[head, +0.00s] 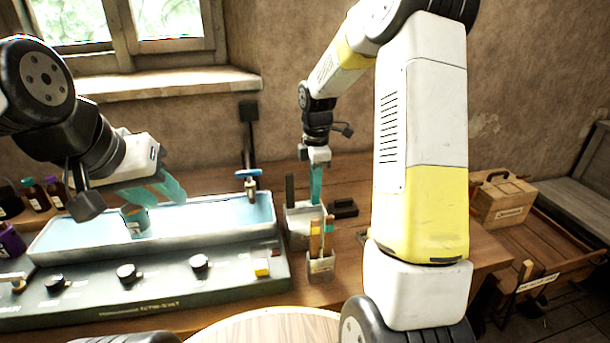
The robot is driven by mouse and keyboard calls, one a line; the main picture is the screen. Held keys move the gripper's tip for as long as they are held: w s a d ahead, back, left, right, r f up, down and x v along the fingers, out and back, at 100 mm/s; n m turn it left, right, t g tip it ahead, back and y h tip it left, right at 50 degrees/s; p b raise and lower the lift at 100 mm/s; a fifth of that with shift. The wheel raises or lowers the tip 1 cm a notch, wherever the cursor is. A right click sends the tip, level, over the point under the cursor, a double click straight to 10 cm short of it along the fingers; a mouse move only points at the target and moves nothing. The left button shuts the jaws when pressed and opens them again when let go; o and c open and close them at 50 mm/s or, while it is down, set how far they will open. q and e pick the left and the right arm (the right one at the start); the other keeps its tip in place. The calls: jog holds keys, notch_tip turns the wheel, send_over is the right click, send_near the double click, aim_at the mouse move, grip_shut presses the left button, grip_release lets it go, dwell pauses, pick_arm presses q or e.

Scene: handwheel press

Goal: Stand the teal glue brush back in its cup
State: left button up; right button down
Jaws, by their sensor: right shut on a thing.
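My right gripper (316,198) points straight down at the middle of the table, its teal fingers seen nearly edge-on. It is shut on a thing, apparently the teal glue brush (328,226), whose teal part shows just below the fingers. A small grey cup (320,268) stands below, with upright orange and wood-coloured handles (315,240) at its mouth. I cannot tell whether the teal brush is inside the cup or only above it. My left gripper (164,193) is open and empty, its teal fingers apart over the sink.
A pale box (297,232) with a dark upright piece stands just behind the cup. The blue sink (205,216) and its green knob panel (160,284) lie left. A wooden case (502,199) is at right.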

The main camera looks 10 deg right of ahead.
jog(key=c, duration=1.3)
grip_release()
jog(key=shift+c, duration=0.2)
jog(key=shift+r, duration=0.15)
notch_tip(320, 180, up, 7)
jog(key=s+r+m+t, duration=0.3)
jog(key=s+r+m, duration=0.5)
jog(key=s+r, duration=0.3)
jog(key=s+a+m+t+y, duration=0.2)
jog(key=s+m+t, duration=0.1)
jog(key=s+m, duration=0.6)
jog(key=shift+s+f+m, duration=0.4)
jog(key=shift+s, duration=1.75)
